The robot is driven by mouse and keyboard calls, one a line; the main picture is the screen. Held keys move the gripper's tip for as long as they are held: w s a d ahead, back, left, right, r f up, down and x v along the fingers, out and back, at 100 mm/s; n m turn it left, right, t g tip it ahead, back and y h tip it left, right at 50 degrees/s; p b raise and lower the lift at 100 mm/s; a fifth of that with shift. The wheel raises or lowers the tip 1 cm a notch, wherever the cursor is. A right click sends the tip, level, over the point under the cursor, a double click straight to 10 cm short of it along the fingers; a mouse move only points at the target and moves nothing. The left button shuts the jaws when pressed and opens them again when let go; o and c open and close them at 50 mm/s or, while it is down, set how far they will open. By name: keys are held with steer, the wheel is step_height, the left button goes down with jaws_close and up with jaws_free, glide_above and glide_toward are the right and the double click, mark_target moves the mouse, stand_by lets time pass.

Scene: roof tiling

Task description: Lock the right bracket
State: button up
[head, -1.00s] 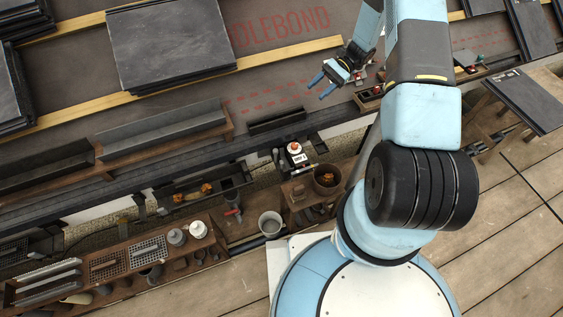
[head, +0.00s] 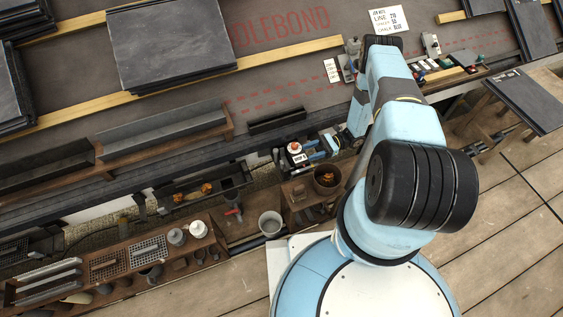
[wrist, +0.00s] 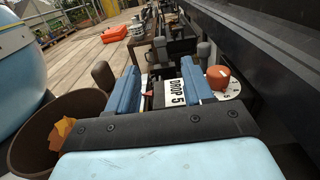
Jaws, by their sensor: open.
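My gripper (head: 320,148) is open, low at the eaves just right of a small unit with a white label (head: 297,158) and an orange-red knob (head: 294,147). In the wrist view the two blue fingers of my gripper (wrist: 160,88) stand apart, with a white label reading "DROP 5" (wrist: 175,92) between them. The orange knob (wrist: 218,77) with a white dial is beside the right finger. A dark upright handle (wrist: 103,75) stands outside the left finger, and another (wrist: 206,50) stands beyond the right one. I cannot tell whether the bracket is locked.
A brown bucket (head: 327,178) with orange contents is close to my gripper, and it fills the lower left of the wrist view (wrist: 60,125). A dark gutter wall (wrist: 275,50) runs along the right in the wrist view. A pale bucket (head: 270,223) stands nearer my base.

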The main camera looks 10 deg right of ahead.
mark_target(282, 161)
steer(key=x, duration=1.4)
steer(key=shift+d+f, duration=0.1)
steer(key=shift+c, duration=0.4)
jaws_close()
